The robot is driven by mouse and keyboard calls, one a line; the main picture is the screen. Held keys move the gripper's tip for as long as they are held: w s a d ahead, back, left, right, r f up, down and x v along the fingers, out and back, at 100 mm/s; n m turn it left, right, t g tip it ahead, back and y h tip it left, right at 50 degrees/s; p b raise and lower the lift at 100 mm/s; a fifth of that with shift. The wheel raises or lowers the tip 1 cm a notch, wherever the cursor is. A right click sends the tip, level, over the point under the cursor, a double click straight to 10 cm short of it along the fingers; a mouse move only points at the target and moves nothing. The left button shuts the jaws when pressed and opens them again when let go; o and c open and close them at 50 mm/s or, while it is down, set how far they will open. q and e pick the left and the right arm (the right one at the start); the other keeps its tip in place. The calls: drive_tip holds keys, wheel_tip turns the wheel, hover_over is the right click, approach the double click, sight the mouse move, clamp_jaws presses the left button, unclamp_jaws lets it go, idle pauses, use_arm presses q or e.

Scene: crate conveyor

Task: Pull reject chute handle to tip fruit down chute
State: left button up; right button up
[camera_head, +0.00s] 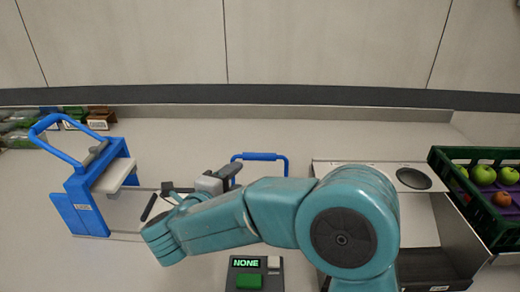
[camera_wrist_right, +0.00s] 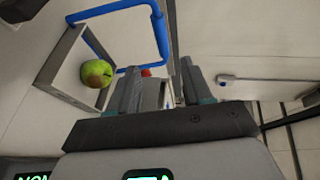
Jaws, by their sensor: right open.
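A blue U-shaped handle (camera_head: 260,157) stands in the middle of the head view, its lower part hidden behind my right arm. The right wrist view shows a blue handle bar (camera_wrist_right: 160,35) along a pale shallow tray (camera_wrist_right: 62,60). A green and brownish fruit (camera_wrist_right: 97,73) lies in that tray, and a small red thing (camera_wrist_right: 146,72) shows beyond. My right gripper (camera_head: 200,182) is left of the handle in the head view. Its two fingers (camera_wrist_right: 158,85) are apart, and I see nothing held between them. My left gripper is not in view.
A blue frame with a tall handle (camera_head: 75,185) stands at the left. A dark green crate (camera_head: 467,193) of apples is at the right, beside a grey open bin (camera_head: 460,240). A small panel reading NONE (camera_head: 246,263) has a green button.

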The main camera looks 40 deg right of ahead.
sight(258, 158)
drive_tip(key=x, duration=0.5)
drive_tip(key=p+x, duration=0.1)
drive_tip(key=x, duration=0.4)
drive_tip(key=p+x, duration=0.1)
drive_tip(key=x, duration=0.5)
drive_tip(key=shift+r, duration=0.25)
clamp_jaws()
